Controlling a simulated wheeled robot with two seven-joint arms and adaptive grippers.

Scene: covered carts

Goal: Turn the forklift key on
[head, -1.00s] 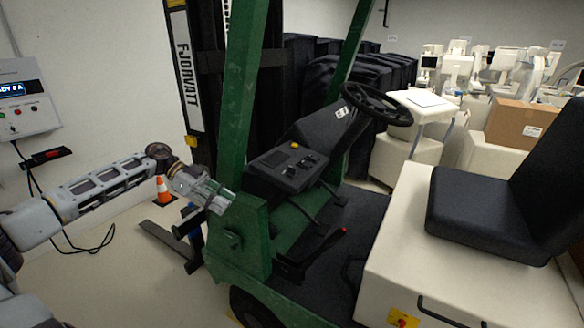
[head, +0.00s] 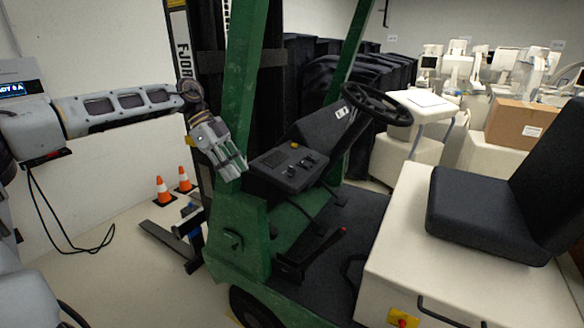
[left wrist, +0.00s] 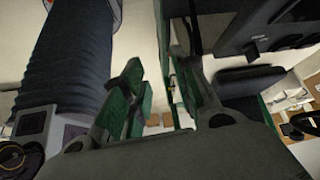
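The forklift has a green frame (head: 243,90) and a black dashboard panel (head: 270,178) with a yellow button (head: 294,146) and small dark controls (head: 290,168). The key is too small to tell apart among these controls. My left gripper (head: 240,172) is just left of the panel, by the green post, pointing down and right, apart from the controls. In the left wrist view its two fingers (left wrist: 160,95) are spread, with nothing held between them. A dark panel-like part (left wrist: 285,30) shows at that view's upper right. My right gripper is not in view.
The steering wheel (head: 377,103) rises behind the panel. A black seat (head: 480,210) on a cream body (head: 420,245) stands at right. Orange cones (head: 165,190) and a fork (head: 165,242) are on the floor at left. Black-covered carts (head: 375,85) stand behind.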

